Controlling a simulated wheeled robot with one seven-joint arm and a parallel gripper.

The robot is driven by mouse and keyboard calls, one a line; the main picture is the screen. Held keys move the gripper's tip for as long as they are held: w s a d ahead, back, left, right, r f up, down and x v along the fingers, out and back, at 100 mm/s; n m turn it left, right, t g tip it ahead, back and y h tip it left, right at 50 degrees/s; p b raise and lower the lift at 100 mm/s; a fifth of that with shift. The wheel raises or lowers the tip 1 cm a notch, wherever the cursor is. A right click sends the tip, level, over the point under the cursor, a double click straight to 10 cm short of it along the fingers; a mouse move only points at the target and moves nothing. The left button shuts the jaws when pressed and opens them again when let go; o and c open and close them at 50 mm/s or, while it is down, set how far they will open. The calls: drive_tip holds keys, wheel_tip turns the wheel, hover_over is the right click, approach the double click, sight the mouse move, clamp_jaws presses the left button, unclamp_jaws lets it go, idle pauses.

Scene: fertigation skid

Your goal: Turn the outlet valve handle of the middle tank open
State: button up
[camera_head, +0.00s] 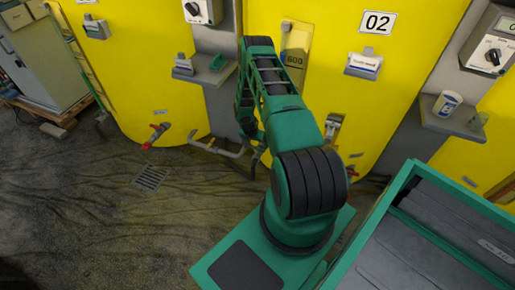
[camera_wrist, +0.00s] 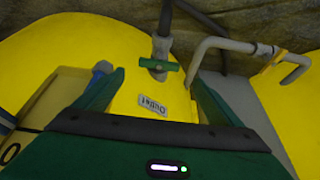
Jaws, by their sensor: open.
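The middle tank (camera_head: 410,50), yellow and marked 02, stands behind my arm in the head view. In the wrist view a green bar handle (camera_wrist: 160,65) sits on a grey pipe fitting, lying crosswise to the pipe. An upside-down "Outlet" label (camera_wrist: 152,106) is on the yellow tank wall (camera_wrist: 130,95) by it. My gripper (camera_wrist: 157,77) is open, with one finger on each side of the picture and the green handle apart from both, between and slightly beyond the tips. In the head view my arm hides the handle, and my gripper cannot be made out.
A grey bent pipe (camera_wrist: 215,45) rises close to the right finger. A blue part (camera_wrist: 102,70) shows by the left finger. In the head view, a red-handled valve (camera_head: 155,136) is on the left tank, a shelf (camera_head: 455,118) with a cup stands right, and a floor drain (camera_head: 151,178) lies left.

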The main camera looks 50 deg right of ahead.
sight(258, 148)
drive_tip(key=x, duration=0.8)
drive_tip(key=shift+d, duration=0.1)
